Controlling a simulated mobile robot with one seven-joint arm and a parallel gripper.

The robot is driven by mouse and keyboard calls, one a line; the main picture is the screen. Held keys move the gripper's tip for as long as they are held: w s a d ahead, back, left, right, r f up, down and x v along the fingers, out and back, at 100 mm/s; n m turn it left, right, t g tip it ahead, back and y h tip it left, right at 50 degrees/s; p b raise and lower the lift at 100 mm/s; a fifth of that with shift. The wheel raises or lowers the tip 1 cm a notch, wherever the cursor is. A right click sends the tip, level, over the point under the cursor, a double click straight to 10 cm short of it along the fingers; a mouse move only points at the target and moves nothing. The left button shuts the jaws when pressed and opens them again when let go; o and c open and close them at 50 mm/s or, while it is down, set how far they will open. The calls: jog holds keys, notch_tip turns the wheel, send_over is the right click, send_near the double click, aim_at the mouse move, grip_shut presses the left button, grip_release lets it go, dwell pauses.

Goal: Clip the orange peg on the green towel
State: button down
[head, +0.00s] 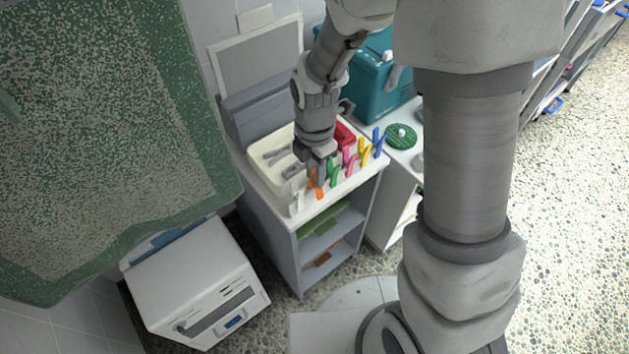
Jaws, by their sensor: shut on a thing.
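The orange peg (319,192) is at the front of the cart top, directly under my gripper (318,168). My gripper points down and is shut on the orange peg; its fingertips partly hide the peg's upper part. I cannot tell whether the peg still touches the cart top. The green towel (110,140), speckled with grey, fills the left side of the view, hanging well to the left of my gripper and apart from it.
White (296,204), green (333,171), pink (348,159), yellow (364,152) and blue (379,141) pegs stand close around. A cream tray (258,172) lies behind. A white cabinet (195,280) stands below the towel. Folded green cloth (322,222) lies on the cart's shelf.

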jog(key=shift+r+p, duration=2.45)
jog(key=shift+r, duration=0.8)
